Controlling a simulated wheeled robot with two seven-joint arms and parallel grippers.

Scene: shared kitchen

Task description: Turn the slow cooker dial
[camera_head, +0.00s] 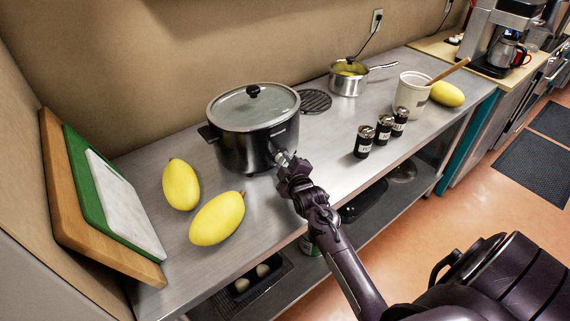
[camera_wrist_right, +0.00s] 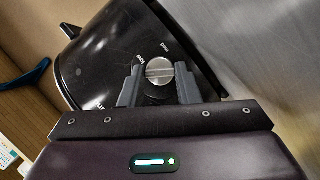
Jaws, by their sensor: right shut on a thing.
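The slow cooker (camera_head: 243,146) is a black pot with a glass lid and black knob, standing on the metal counter in the head view. Its black body also shows in the right wrist view (camera_wrist_right: 105,62). Its dial (camera_wrist_right: 159,71) is a round silver knob with a bar across it and pale markings around it. My right gripper (camera_head: 284,160) is at the cooker's front, and in the right wrist view its two grey fingers (camera_wrist_right: 160,80) are on either side of the dial, shut on it. In the head view the gripper hides the dial. My left gripper is not in view.
Two yellow squashes (camera_head: 217,218) lie left of my right arm. Cutting boards (camera_head: 124,208) lean at the left wall. Several dark spice jars (camera_head: 364,141), a white crock (camera_head: 411,95) and a saucepan (camera_head: 347,82) stand to the right. The counter's front edge (camera_head: 290,236) is below my gripper.

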